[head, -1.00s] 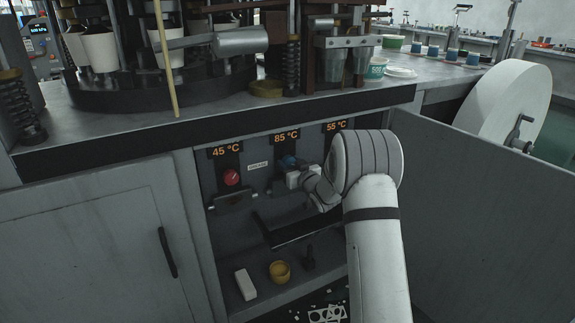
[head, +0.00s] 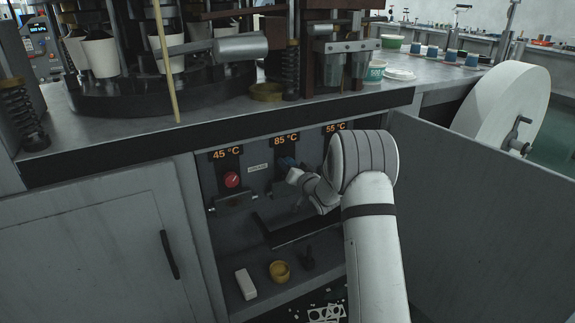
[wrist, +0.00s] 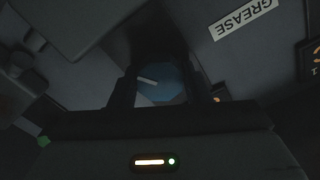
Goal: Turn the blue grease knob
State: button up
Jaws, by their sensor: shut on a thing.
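The blue grease knob (head: 287,162) is on the panel inside the open cabinet, under the 85 °C display. In the wrist view the knob (wrist: 160,82) sits between the two dark fingers of my gripper (wrist: 162,90), and a pale pointer line shows on its face. My gripper (head: 293,174) reaches the knob from the right and is shut on it. In the head view my own wrist covers part of the fingers. The white GREASE label (wrist: 243,18) is beside the knob and also shows in the head view (head: 257,168).
A red knob (head: 232,180) is left of the label, with a ledge below it. A dark bar (head: 300,233) crosses below the knobs. A yellow cup (head: 279,271) and a white block (head: 245,284) stand on the lower shelf. The open door (head: 480,190) is at right.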

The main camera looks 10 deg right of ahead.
jog(key=shift+a+f+m+p, duration=0.1)
jog(key=shift+m+p, duration=0.2)
jog(key=shift+m, duration=0.7)
jog(key=o, duration=1)
jog(key=shift+s, duration=0.1)
jog(key=p+v, duration=0.1)
jog(key=v, duration=0.6)
jog(key=shift+s+d, duration=0.2)
jog(key=shift+s, duration=0.1)
